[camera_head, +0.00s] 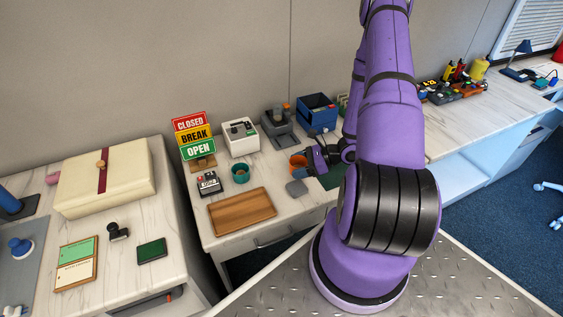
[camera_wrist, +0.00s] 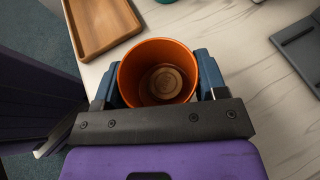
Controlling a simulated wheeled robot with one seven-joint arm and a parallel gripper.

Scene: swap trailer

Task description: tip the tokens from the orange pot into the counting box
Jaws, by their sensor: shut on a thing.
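The orange pot (camera_head: 297,161) is in the middle of the bench in the head view, at the left end of my gripper (camera_head: 311,159). In the wrist view my gripper (camera_wrist: 161,82) has its blue fingers on opposite sides of the orange pot (camera_wrist: 128,78), shut on it. I look into its open mouth, and round wooden tokens (camera_wrist: 165,82) lie at its bottom. I cannot tell whether the pot touches the bench. An open blue box (camera_head: 317,110) stands behind, near the wall; I cannot tell for certain that it is the counting box.
A wooden tray (camera_head: 242,212) lies in front, with a grey flat piece (camera_head: 296,188) to its right. A teal pot (camera_head: 240,173), a white device (camera_head: 241,137), a grey machine (camera_head: 278,129) and a sign stand (camera_head: 196,138) crowd the bench. My arm hides part of its right side.

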